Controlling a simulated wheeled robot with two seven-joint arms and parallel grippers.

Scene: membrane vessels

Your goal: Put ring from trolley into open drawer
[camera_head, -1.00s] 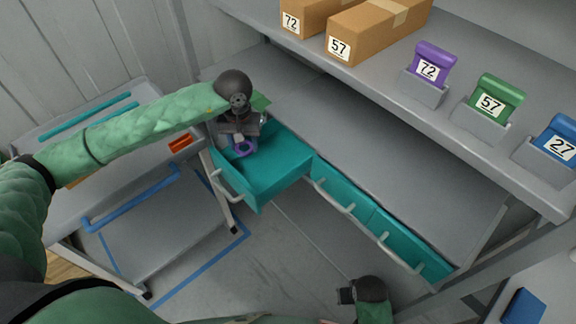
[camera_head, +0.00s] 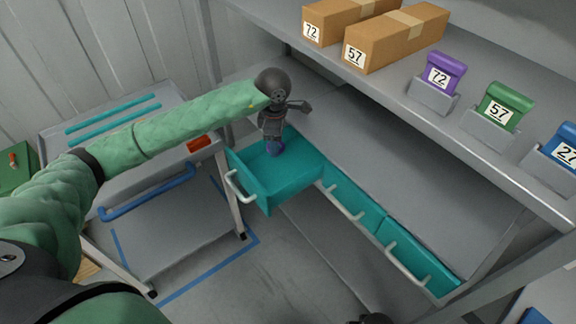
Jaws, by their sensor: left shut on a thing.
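The ring (camera_head: 275,149) is purple and small, and only part of it shows below my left gripper (camera_head: 274,138). My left gripper is shut on the ring and points down over the open drawer. The open teal drawer (camera_head: 285,188) is pulled out from the row under the workbench. The ring is at or inside the drawer opening; I cannot tell whether it touches the drawer floor. The trolley (camera_head: 60,135) stands at the left. Only a dark bit of my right gripper (camera_head: 372,319) shows at the bottom edge, too little to tell its state.
Two closed teal drawers (camera_head: 352,206) adjoin the open one. The shelf above holds cardboard boxes (camera_head: 395,38) and purple, green and blue numbered holders (camera_head: 505,106). The trolley carries teal rods (camera_head: 112,117) and an orange-red block (camera_head: 198,144). The grey bench top (camera_head: 400,160) is bare.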

